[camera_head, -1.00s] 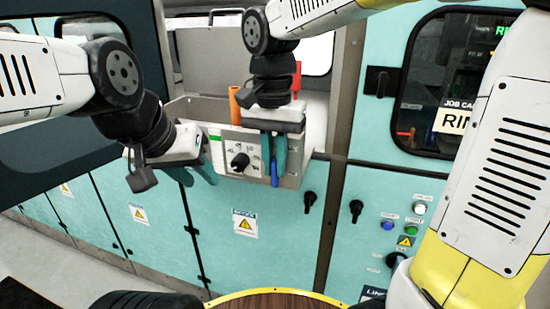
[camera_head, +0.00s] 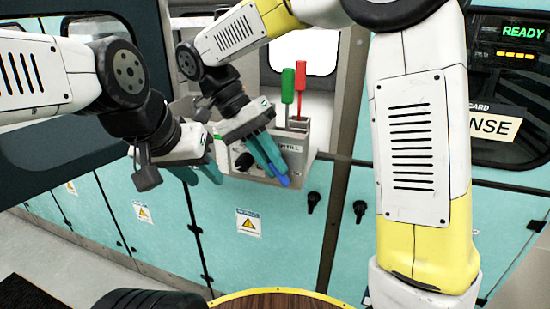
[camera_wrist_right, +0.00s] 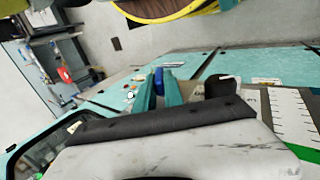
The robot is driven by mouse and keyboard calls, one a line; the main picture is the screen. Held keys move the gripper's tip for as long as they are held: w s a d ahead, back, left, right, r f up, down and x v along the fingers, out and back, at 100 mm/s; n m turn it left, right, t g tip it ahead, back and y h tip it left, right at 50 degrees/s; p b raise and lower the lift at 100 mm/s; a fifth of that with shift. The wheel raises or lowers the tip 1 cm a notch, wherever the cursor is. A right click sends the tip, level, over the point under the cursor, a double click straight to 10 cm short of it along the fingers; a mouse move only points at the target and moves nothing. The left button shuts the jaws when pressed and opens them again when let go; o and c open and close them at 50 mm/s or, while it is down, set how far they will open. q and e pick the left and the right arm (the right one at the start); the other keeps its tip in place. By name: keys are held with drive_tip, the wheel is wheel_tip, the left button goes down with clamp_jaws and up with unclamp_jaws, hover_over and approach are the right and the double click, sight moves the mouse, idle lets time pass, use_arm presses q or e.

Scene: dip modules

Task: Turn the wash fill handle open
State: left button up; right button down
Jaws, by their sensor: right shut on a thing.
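Black turn handles (camera_head: 313,201) and (camera_head: 360,210) sit on the teal cabinet front in the head view. A black knob (camera_head: 244,161) is on the panel of the grey tool box, partly hidden by my right gripper. I cannot read which of them is labelled wash fill. My right gripper (camera_head: 279,174) has its teal fingers shut on a blue tool (camera_head: 284,181), in front of the box. The wrist view also shows the blue tool (camera_wrist_right: 158,78) between the fingers. My left gripper (camera_head: 203,174) is empty at the box's left, its teal fingers apart.
The grey tool box (camera_head: 292,150) holds a green-handled tool (camera_head: 287,86) and a red-handled tool (camera_head: 300,76). A screen (camera_head: 524,32) reads READY at the upper right. A round wooden top (camera_head: 275,300) with a yellow rim is at the bottom.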

idle(0.5)
drive_tip(key=c, duration=1.4)
unclamp_jaws()
drive_tip(key=shift+c, duration=0.2)
drive_tip(key=v, duration=0.8)
drive_tip(key=shift+f, duration=0.15)
drive_tip(key=shift+a, duration=0.1)
